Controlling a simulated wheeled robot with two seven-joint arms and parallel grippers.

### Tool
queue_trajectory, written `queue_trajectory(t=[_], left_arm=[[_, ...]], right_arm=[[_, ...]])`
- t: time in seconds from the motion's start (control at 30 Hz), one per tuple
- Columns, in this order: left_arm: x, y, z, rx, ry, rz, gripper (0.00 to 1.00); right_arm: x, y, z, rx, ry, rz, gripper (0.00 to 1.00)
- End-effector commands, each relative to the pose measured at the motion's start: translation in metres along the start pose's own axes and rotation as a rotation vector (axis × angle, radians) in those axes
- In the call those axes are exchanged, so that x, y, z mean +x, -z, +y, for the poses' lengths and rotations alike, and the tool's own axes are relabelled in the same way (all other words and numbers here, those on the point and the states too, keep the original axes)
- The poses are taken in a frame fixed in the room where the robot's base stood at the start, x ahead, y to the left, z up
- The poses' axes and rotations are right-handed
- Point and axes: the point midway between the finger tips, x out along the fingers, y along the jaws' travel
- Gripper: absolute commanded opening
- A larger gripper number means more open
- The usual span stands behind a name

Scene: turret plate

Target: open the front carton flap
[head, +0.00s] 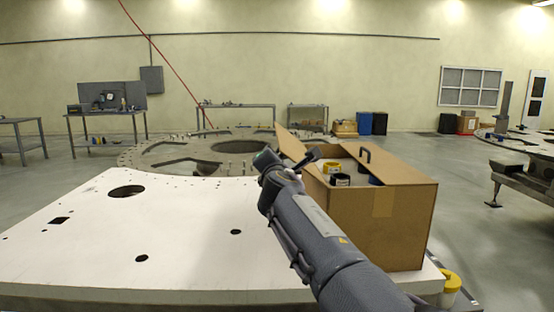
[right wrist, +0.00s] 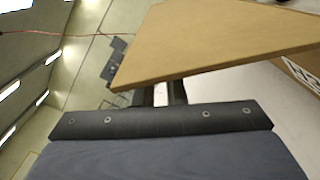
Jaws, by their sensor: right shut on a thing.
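An open brown cardboard carton (head: 400,228) stands at the right end of the white plate, with tape on its near side. A flap (head: 288,143) at its left side stands up, tilted outward; it also fills the upper part of the right wrist view as a tan panel (right wrist: 215,40). My right gripper (head: 310,157) is at this flap, beside the carton's left side. My left gripper is in neither view.
Inside the carton are a yellow-and-white item (head: 333,168) and dark items. The white plate (head: 170,235) has several holes and is otherwise clear. A yellow-lidded container (head: 451,282) is by the plate's right corner. A round turret plate (head: 160,153) lies behind.

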Motion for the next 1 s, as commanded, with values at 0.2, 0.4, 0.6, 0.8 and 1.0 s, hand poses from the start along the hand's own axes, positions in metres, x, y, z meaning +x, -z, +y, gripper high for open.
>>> queue_trajectory(t=[0.2,0.4,0.6,0.8,1.0], left_arm=[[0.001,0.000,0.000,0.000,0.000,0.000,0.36],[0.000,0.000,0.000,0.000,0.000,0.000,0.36],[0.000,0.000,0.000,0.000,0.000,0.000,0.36],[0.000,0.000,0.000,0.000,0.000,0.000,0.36],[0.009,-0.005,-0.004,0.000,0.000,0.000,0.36]], right_arm=[[0.002,-0.002,-0.007,-0.008,0.014,-0.008,0.00],[0.002,-0.003,-0.007,-0.007,0.015,-0.009,0.00],[0.002,-0.003,-0.006,-0.006,0.012,-0.008,0.32],[0.001,-0.002,-0.004,-0.006,0.007,-0.005,0.32],[-0.015,0.000,-0.004,-0.004,0.004,-0.004,0.32]])
